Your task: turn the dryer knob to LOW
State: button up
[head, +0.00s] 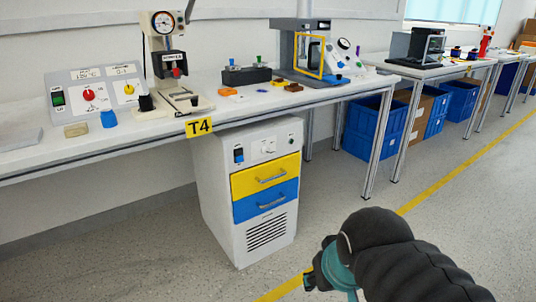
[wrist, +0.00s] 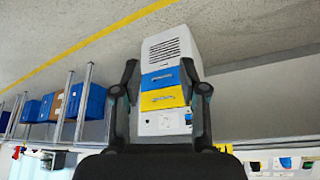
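A white cabinet (head: 217,205), which looks like the dryer, stands on the floor under the bench. It has a control panel on top, a yellow drawer, a blue drawer and a vent grille. A small pale knob (head: 268,146) sits on a white plate at the panel's right; its pointer and labels are too small to read. In the wrist view the cabinet (wrist: 172,48) appears upside down, with the knob plate (wrist: 164,122) between the fingers. My gripper (head: 312,277) is well in front of the cabinet, touching nothing. Its fingers (wrist: 160,80) are spread wide and empty.
A dark rocker switch (head: 239,155) is left of the knob. The bench (head: 130,146) overhangs the cabinet, with a T4 tag on its edge. A control box (head: 97,92) with red and yellow knobs stands on it. Blue crates (head: 370,125) are at right. Floor before the cabinet is clear.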

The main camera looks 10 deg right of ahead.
jog(key=w+f, duration=0.1)
jog(key=w+d+f+g, duration=0.1)
jog(key=f, duration=0.1)
jog(key=d+f+g, duration=0.1)
jog(key=shift+w+f+m, duration=0.3)
jog(key=shift+w+f, duration=0.05)
jog(key=shift+w, duration=0.05)
jog(key=w+d+f+m+t+h, duration=0.1)
jog(key=w+d+f, duration=0.3)
jog(key=w, duration=0.5)
jog(key=w+d+f+t, duration=0.2)
jog(key=w+d+f, duration=0.25)
jog(key=w, duration=0.55)
jog(key=w+d+f+m+t+h, duration=0.1)
jog(key=w+d+f, duration=0.3)
jog(key=w, duration=0.5)
jog(key=m+t+y, duration=0.1)
jog(key=t+y, duration=0.7)
jog(key=t, duration=0.2)
send_near(267, 151)
jog(key=x, duration=0.8)
jog(key=shift+w, duration=0.1)
